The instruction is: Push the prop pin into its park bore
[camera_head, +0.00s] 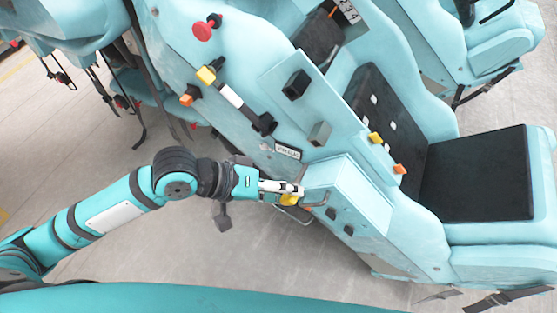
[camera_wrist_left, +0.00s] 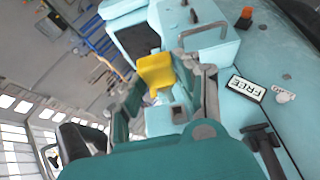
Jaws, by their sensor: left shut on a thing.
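My left gripper (camera_head: 285,191) is shut at the near left corner of a light teal box (camera_head: 357,192) on the car's side. A yellow piece (camera_head: 289,199), which looks like the head of the prop pin, sits at its fingertips. In the left wrist view the yellow piece (camera_wrist_left: 156,72) shows between and beyond the two fingers of the left gripper (camera_wrist_left: 171,96). The pin's shank and tip are hidden, and I cannot make out the park bore. My right gripper is in neither view.
A label plate (camera_head: 287,151) on the car's side reads FREE in the left wrist view (camera_wrist_left: 247,88). Black seats (camera_head: 478,175) lie behind.

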